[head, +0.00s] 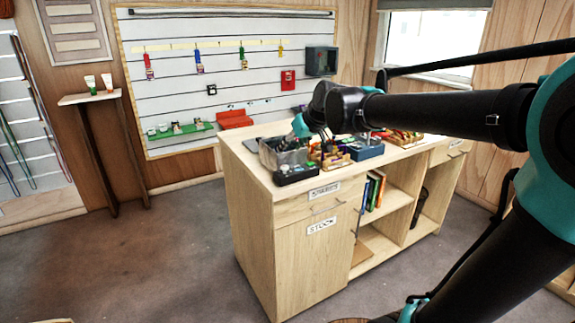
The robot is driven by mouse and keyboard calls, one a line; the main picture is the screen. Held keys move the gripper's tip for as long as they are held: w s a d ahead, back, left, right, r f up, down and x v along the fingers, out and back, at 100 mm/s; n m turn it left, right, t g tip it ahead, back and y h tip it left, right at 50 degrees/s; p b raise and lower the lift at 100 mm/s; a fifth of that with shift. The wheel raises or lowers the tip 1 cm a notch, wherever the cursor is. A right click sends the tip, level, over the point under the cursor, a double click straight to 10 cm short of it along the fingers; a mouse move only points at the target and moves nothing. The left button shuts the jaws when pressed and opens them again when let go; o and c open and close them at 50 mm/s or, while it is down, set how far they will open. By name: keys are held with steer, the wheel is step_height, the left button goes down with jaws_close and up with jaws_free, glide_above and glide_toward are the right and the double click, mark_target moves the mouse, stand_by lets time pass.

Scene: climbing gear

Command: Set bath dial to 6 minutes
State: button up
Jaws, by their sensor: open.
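A grey metal, open-topped box (283,154) stands at the near left of the wooden counter. It may be the bath, but I cannot be sure. A low black unit (296,174) sits just in front of it; a dial and its setting are too small to make out. My gripper (326,148) hangs from the arm's far end over the counter, close to the right of the metal box. It is small and partly hidden by my wrist. It is open, and I see nothing held. I cannot tell whether it touches anything.
The wooden counter (258,168) has drawers and open shelves with books (374,192). Small wooden racks (330,157) and a blue bin (367,149) crowd its top. A slatted wall panel (215,95) with hanging gear is behind. The floor (165,250) at left is clear.

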mark_target(285, 167)
step_height(285, 167, up, 7)
steer(key=d+g+h, duration=0.1)
steer(key=g+h, duration=0.2)
steer(key=shift+m, duration=0.3)
steer(key=x, duration=1.7)
steer(key=shift+w+f, duration=0.15)
steer(key=shift+f, duration=0.1)
jaws_close()
